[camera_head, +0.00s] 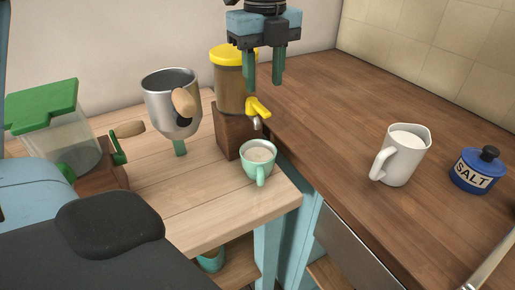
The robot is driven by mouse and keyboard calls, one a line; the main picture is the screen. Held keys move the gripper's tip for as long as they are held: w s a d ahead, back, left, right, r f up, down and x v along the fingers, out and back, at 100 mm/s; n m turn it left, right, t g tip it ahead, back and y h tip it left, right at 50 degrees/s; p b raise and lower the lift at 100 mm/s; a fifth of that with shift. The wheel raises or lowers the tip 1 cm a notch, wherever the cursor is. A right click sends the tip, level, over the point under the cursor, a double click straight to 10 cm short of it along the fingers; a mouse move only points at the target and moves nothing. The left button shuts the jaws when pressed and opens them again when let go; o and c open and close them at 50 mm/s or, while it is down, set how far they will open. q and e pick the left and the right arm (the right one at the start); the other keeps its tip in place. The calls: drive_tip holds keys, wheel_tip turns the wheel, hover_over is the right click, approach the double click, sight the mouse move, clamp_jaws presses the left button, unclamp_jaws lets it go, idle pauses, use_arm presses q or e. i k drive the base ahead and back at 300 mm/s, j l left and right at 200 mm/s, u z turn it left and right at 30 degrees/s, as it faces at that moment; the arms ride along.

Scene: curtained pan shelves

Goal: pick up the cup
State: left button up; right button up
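A small mint-green cup (249,171) filled with a pale brown drink stands upright near the right corner of the light wooden table. Its handle faces the camera. My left gripper (264,83) hangs from the top of the picture with its two green fingers pointing down and apart. Nothing shows between the fingers. In the picture it is well above the cup, beside the yellow-lidded dispenser. My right gripper is not in view.
The dispenser (233,90) with a yellow tap stands on a wooden block just behind the cup. A metal pot (160,100) and a green-lidded container (60,130) stand left. A white jug (405,163) and blue salt pot (474,172) stand on the dark counter (330,110), otherwise largely clear.

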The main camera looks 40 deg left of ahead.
sight(258, 156)
drive_tip(key=k+l, duration=1.15)
drive_tip(key=k, duration=0.15)
